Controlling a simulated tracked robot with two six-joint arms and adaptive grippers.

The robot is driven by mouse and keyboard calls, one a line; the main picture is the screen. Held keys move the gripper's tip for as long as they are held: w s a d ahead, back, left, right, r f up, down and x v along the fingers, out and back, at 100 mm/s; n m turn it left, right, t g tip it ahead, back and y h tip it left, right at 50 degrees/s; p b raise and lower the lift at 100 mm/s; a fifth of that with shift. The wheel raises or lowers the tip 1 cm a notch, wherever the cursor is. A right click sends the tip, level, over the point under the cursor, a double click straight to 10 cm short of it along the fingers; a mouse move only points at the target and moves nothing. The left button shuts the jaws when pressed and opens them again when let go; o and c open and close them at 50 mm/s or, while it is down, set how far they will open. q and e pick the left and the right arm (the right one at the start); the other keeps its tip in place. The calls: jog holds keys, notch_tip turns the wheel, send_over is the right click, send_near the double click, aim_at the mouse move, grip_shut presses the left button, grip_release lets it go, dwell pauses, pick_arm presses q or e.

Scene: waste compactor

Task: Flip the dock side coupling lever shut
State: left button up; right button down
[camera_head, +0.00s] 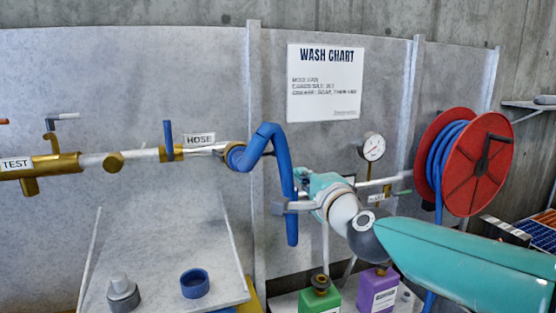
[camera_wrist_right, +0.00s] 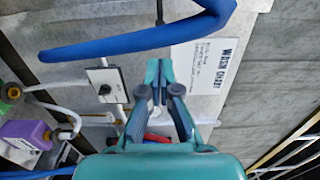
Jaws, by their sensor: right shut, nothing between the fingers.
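A blue hose (camera_head: 268,135) runs from a coupling (camera_head: 235,155) at the end of the wall pipe, beside the HOSE label (camera_head: 199,139), and its free end hangs down. A thin light-grey piece beside the coupling may be its lever; its position is too small to tell. My right gripper (camera_head: 280,207) is shut and empty, beside the hanging part of the hose, below and right of the coupling. I cannot tell whether it touches the hose. In the right wrist view, the gripper (camera_wrist_right: 158,72) is below the blue hose (camera_wrist_right: 140,40). My left gripper is not in view.
A blue valve handle (camera_head: 168,140) stands upright on the pipe left of the coupling. A red hose reel (camera_head: 480,165) and a gauge (camera_head: 372,146) are at right. Green (camera_head: 320,297) and purple (camera_head: 377,292) jugs stand below my right arm. A grey panel (camera_head: 165,250) lies below the pipe.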

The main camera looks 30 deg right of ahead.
aim_at(276, 154)
jog(key=p+x, duration=0.1)
jog(key=x, duration=1.3)
jog(key=shift+a+p, duration=0.1)
jog(key=shift+p, duration=0.25)
